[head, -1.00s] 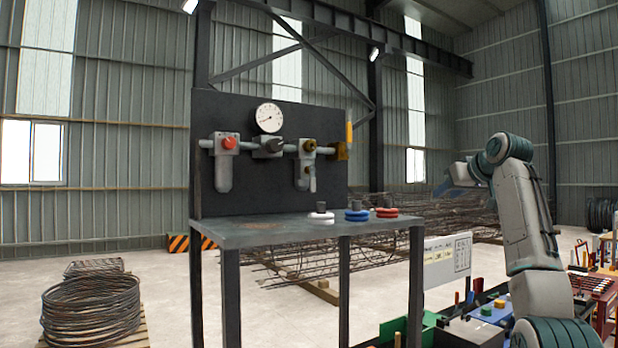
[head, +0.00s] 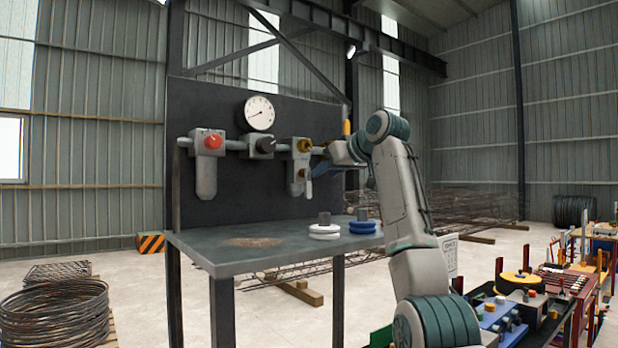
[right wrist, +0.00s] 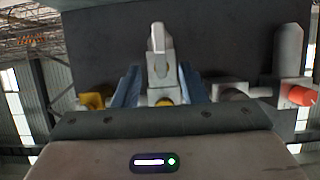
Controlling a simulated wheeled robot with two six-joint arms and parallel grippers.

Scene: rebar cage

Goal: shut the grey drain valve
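The third unit on the pipe has a yellow knob (head: 303,145). From it hangs a small grey body with a lever (head: 308,187), which looks like the drain valve. In the right wrist view this grey part (right wrist: 158,45) points up, above the blocky body (right wrist: 161,78). My right gripper (head: 325,168) is just right of this unit in the head view. In the right wrist view its blue fingers (right wrist: 160,88) are apart, one on each side of the unit; contact cannot be told. My left gripper is not in view.
Left along the pipe are a dark-handled valve (head: 264,145) and a red knob (head: 213,141); a gauge (head: 259,113) is above. A brass fitting (right wrist: 95,100) is close beside the fingers. The bench (head: 220,252) below holds white rings (head: 324,231) and blue rings (head: 362,227).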

